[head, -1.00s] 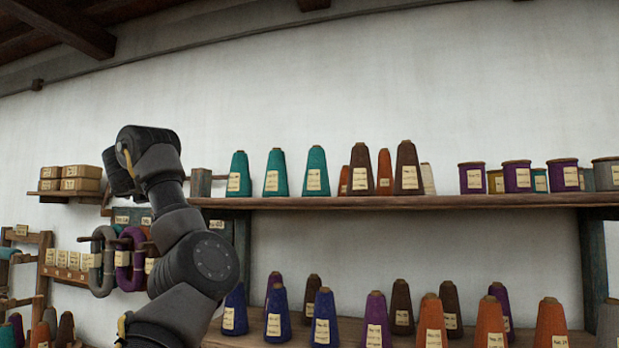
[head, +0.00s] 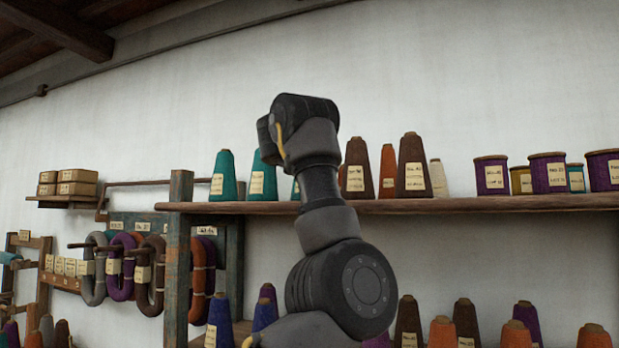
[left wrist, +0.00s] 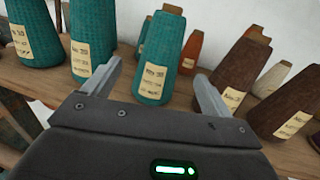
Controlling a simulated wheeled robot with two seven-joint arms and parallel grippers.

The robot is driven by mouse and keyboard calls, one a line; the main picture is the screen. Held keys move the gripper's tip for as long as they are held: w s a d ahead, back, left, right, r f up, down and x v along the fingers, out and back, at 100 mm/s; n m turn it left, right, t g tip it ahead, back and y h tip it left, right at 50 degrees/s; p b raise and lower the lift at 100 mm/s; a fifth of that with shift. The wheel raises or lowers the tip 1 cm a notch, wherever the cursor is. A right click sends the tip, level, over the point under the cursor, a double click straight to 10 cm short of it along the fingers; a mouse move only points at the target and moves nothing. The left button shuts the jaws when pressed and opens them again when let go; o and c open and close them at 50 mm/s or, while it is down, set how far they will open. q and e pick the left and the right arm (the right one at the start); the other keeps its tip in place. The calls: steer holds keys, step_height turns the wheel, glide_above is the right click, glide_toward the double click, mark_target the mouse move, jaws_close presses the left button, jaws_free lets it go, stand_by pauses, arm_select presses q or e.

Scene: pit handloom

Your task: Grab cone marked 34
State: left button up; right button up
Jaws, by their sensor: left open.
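Several teal cones with pale paper labels stand upright on the upper wall shelf; one teal cone (head: 223,176) shows at the shelf's left in the head view. In the left wrist view, a teal cone (left wrist: 162,50) stands straight ahead between the fingers' directions. Another teal cone (left wrist: 90,40) is left of it, beside the left finger. My left gripper (left wrist: 158,76) is open and empty, with its fingertips in front of the middle cone. The label numbers are too blurred to read surely. In the head view my left arm hides the gripper. My right gripper is out of view.
Brown cones (head: 414,165), an orange cone (head: 388,172) and labelled spools (head: 490,175) share the upper shelf (head: 470,206). More cones stand on the lower shelf. Hanks (head: 93,268) hang left of the shelf's post (head: 178,255). The wall above is clear.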

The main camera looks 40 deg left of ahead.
arm_select(q)
steer(key=p+x, duration=0.1)
steer(key=x, duration=0.1)
steer(key=p+x, duration=0.1)
steer(key=x, duration=0.2)
steer(key=shift+w+d+f, duration=0.15)
steer(key=shift+w+f, duration=0.1)
steer(key=shift+w, duration=0.05)
steer(key=shift+r, duration=0.2)
steer(key=p, duration=0.1)
steer(key=r+p, duration=0.1)
steer(key=shift+w+a+p, duration=0.25)
steer(key=shift+a+p, duration=0.05)
steer(key=shift+a, duration=0.1)
steer(key=x, duration=0.1)
steer(key=p+x, duration=0.2)
steer(key=x, duration=0.1)
steer(key=shift+w+d+f, duration=0.1)
steer(key=shift+w+f, duration=0.05)
steer(key=shift+f, duration=0.2)
steer(key=shift+s+d, duration=0.1)
steer(key=shift+s, duration=0.15)
steer(key=shift+c, duration=0.6)
steer(key=c, duration=1.1)
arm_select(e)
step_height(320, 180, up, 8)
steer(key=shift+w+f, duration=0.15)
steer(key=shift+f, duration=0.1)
arm_select(q)
steer(key=shift+r, duration=0.1)
